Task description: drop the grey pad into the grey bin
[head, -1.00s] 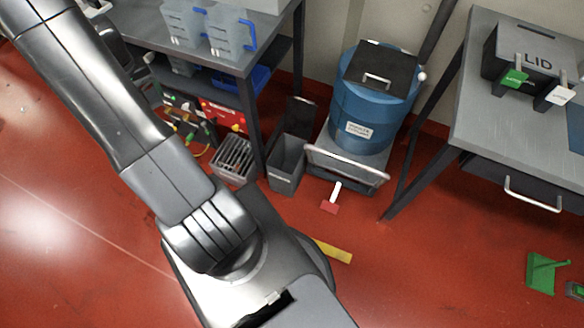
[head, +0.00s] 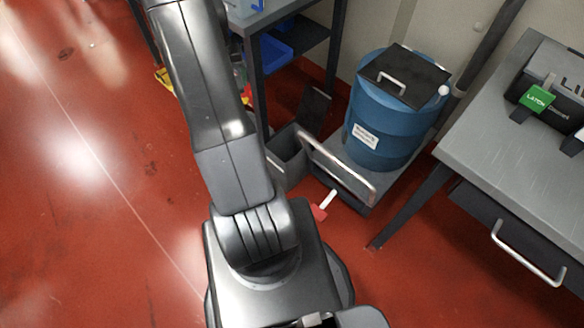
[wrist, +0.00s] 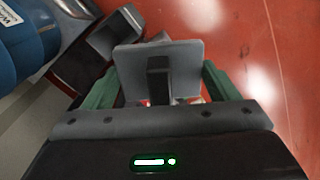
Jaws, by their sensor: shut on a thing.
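The grey pad (wrist: 185,62) is a flat grey plate with a dark block on its near face. My gripper (wrist: 158,82) has green fingers on either side of the pad and is shut on it. The grey bin (wrist: 104,44) stands on the floor beyond the pad, up and to the left in the wrist view, with its open top showing. In the head view, the grey bin (head: 290,163) is beside the cart and partly hidden by my arm. My gripper and the pad are not visible in the head view.
A blue drum (head: 382,122) with a black lid stands on a low cart (head: 385,178) right of the bin. A dark panel (head: 314,108) is behind the bin. Grey tables stand left and right (head: 505,140). A red-and-white item (head: 320,212) lies before the cart. Red floor at left is open.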

